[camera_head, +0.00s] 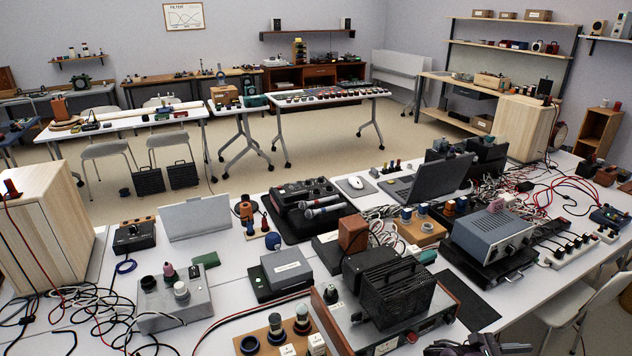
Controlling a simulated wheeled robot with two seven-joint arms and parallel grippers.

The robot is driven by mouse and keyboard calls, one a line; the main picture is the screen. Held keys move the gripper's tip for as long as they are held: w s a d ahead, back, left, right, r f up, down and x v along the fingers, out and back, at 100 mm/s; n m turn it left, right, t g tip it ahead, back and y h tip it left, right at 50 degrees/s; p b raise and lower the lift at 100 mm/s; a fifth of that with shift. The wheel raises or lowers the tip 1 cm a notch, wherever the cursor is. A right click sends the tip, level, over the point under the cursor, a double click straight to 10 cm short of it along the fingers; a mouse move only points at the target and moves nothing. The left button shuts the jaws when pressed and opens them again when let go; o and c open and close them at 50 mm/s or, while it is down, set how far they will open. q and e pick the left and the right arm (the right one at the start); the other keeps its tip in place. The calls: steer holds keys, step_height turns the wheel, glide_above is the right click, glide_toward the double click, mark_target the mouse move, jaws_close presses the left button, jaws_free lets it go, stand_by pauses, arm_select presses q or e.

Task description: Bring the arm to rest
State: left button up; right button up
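A dark, jointed piece at the bottom edge, right of centre, looks like part of my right gripper (480,346). It is cut off by the picture's edge, and its fingertips cannot be made out. It shows just in front of the table edge, near a wood-sided amplifier (335,318) with a black finned box (398,292) on it. I cannot tell whether it touches anything. No thing is seen held in it. My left arm and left gripper are not in view.
The near white table is crowded with a grey knob box (174,304), a laptop (428,179), a blue-grey device (492,233), a power strip (575,250) and loose cables (85,315). A white chair (580,305) stands at the right. Open floor (330,150) lies beyond.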

steer(key=s+d+f+m+y, duration=0.25)
steer(key=s+f+y, duration=0.25)
steer(key=s+f, duration=0.65)
steer(key=s+d+f+m+y, duration=0.25)
steer(key=s+f+y, duration=0.35)
steer(key=f, duration=1)
steer(key=s+d+f+m+t+y, duration=0.1)
steer(key=s+d+f+m+t, duration=0.2)
steer(key=s, duration=0.5)
steer(key=s+d+f+m+t+y, duration=0.1)
steer(key=s+d+f+m+y, duration=0.2)
steer(key=s, duration=0.5)
steer(key=s+a+f+m+y+b, duration=0.1)
steer(key=a+f, duration=0.3)
steer(key=a, duration=0.8)
steer(key=s+a+f+m+y+b, duration=0.1)
steer(key=a+f, duration=0.3)
steer(key=a, duration=0.9)
steer(key=s+a+f+m+y+b, duration=0.1)
steer(key=a+f, duration=0.3)
steer(key=a, duration=0.8)
steer(key=shift+a+y+b, duration=0.3)
steer(key=shift+a+y, duration=0.1)
steer(key=shift+y, duration=0.1)
steer(key=shift+r, duration=0.1)
